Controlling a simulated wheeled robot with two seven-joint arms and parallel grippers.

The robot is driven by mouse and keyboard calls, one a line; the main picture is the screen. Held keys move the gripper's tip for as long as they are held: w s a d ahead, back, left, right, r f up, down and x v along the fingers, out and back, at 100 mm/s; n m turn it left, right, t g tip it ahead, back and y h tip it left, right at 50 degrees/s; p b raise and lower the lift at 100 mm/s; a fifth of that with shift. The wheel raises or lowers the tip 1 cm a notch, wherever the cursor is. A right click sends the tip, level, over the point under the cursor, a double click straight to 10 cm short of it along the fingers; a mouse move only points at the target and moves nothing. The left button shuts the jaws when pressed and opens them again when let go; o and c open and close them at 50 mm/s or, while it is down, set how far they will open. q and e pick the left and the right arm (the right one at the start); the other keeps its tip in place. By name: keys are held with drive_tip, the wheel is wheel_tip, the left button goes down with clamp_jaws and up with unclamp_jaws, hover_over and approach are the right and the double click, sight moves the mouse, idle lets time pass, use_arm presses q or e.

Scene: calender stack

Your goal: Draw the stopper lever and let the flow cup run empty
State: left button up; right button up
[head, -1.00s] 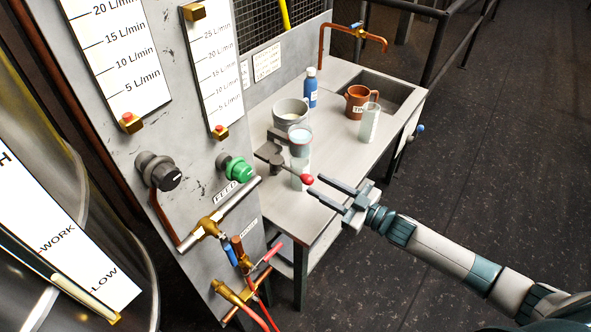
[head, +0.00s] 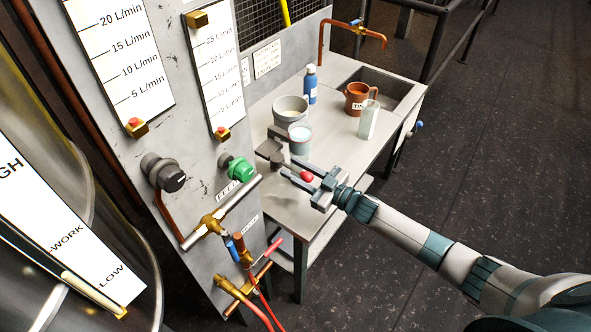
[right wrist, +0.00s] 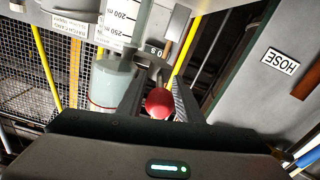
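The stopper lever's red ball knob (head: 306,176) is at the front of the bench. It also shows in the right wrist view (right wrist: 159,103). My right gripper (head: 296,168) is open, with its fingers on either side of the knob; I cannot tell whether they touch it. In the wrist view the cup (right wrist: 112,82) is beside the fingers, along with a clear glass marked 200 and 250 (right wrist: 127,20). My left gripper is out of view.
A sink (head: 388,88) is at the back right. A valve panel (head: 200,110) rises at left.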

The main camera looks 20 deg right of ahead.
clamp_jaws()
